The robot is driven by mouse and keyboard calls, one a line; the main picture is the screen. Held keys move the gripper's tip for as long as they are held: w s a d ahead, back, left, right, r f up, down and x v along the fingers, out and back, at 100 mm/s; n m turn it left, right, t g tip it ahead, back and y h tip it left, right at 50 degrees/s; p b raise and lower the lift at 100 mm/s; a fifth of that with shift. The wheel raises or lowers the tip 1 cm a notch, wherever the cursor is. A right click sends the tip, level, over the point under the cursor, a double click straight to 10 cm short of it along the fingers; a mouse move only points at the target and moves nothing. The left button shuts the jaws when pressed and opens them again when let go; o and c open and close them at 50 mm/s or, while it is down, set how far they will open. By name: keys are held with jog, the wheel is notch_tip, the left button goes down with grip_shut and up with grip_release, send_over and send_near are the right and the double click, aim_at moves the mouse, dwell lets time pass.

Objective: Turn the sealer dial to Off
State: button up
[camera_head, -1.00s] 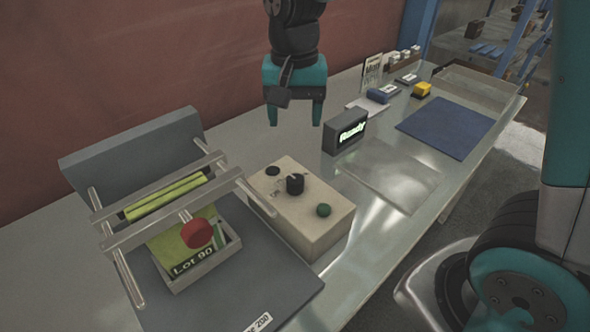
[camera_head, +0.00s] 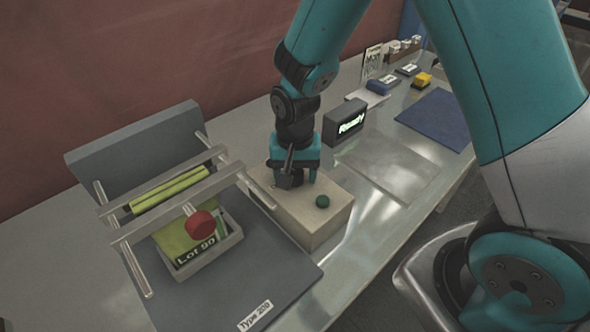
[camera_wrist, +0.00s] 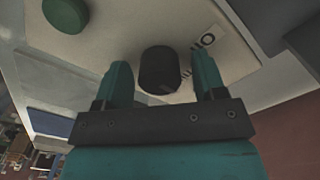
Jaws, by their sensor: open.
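The sealer control box (camera_head: 320,215) is a beige block on the table, right of the sealer. Its black dial (camera_wrist: 159,69) shows in the wrist view, with a white label reading "Off" (camera_wrist: 208,40) beside it. My gripper (camera_wrist: 162,80) is open, with one finger on each side of the dial and gaps between fingers and dial. In the head view my gripper (camera_head: 293,178) is over the box and hides the dial.
The sealer (camera_head: 150,150) has metal bars and a red knob (camera_head: 201,225), with a "Lot 90" pouch in a tray below. A display reading "Ready" (camera_head: 345,122) stands behind the box. A blue mat (camera_head: 437,119) lies at the right.

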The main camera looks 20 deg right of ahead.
jog(key=c, duration=0.9)
jog(key=shift+n, duration=0.3)
jog(key=n, duration=1.1)
jog(key=shift+w+a, duration=0.1)
jog(key=shift+r+n, duration=0.1)
jog(key=shift+n, duration=0.2)
jog(key=o, duration=0.9)
